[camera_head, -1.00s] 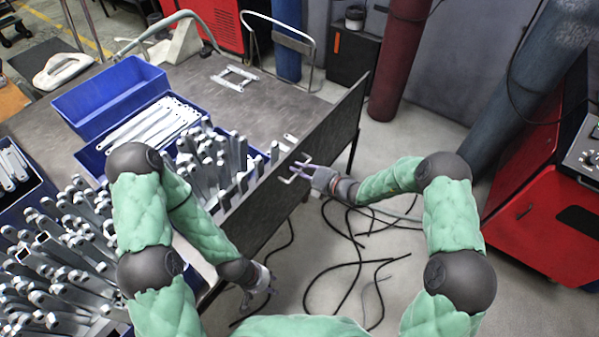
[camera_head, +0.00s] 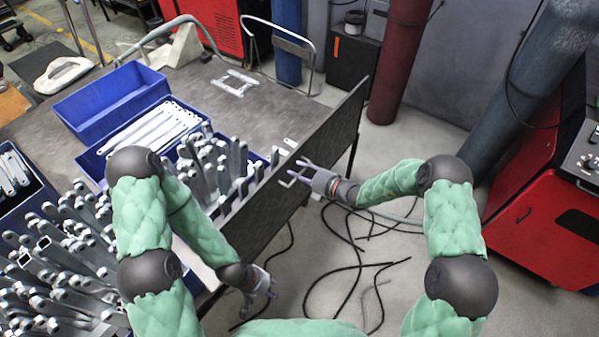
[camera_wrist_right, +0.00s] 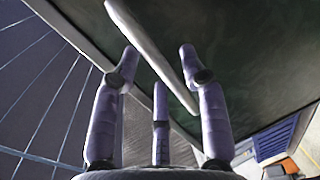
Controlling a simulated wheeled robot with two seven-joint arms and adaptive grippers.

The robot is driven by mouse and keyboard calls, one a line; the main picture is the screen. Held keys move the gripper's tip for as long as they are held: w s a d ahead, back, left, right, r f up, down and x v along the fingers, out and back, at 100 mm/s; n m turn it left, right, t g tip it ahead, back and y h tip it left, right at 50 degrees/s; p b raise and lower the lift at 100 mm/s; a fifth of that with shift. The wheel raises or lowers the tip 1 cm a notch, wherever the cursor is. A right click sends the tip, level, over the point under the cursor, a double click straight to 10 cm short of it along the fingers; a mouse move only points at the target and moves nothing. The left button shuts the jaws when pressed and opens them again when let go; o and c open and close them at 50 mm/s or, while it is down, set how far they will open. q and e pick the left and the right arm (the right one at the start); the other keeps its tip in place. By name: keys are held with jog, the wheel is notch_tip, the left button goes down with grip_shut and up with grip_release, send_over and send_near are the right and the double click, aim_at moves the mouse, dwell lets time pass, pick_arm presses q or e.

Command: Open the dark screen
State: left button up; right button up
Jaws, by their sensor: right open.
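The dark screen (camera_head: 325,135) is a flat upright panel along the table's near right edge. It also fills much of the right wrist view (camera_wrist_right: 240,60). A pale bar-shaped handle (camera_wrist_right: 150,45) crosses its face there. My right gripper (camera_head: 297,172) is at the screen's outer face, with its fingers spread. In the wrist view the handle runs between the open fingers (camera_wrist_right: 158,65); I cannot tell whether they touch it. My left gripper (camera_head: 268,290) hangs low in front of the table, away from the screen; its fingers are too small to read.
Blue bins (camera_head: 112,98) and many upright metal brackets (camera_head: 205,165) crowd the table behind the screen. A bracket frame (camera_head: 236,82) lies on the tabletop. Black cables (camera_head: 350,268) lie on the floor beneath my arms. A red machine (camera_head: 540,200) stands at the right.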

jog(key=v, duration=1.2)
jog(key=s+f+m+g+h+b, duration=0.8)
jog(key=s+f+m+b, duration=0.3)
jog(key=s+f+m, duration=1.6)
notch_tip(320, 180, down, 3)
jog(key=m, duration=0.4)
jog(key=shift+d+g+h, duration=0.15)
jog(key=shift+g+h, duration=0.15)
jog(key=shift+g, duration=0.1)
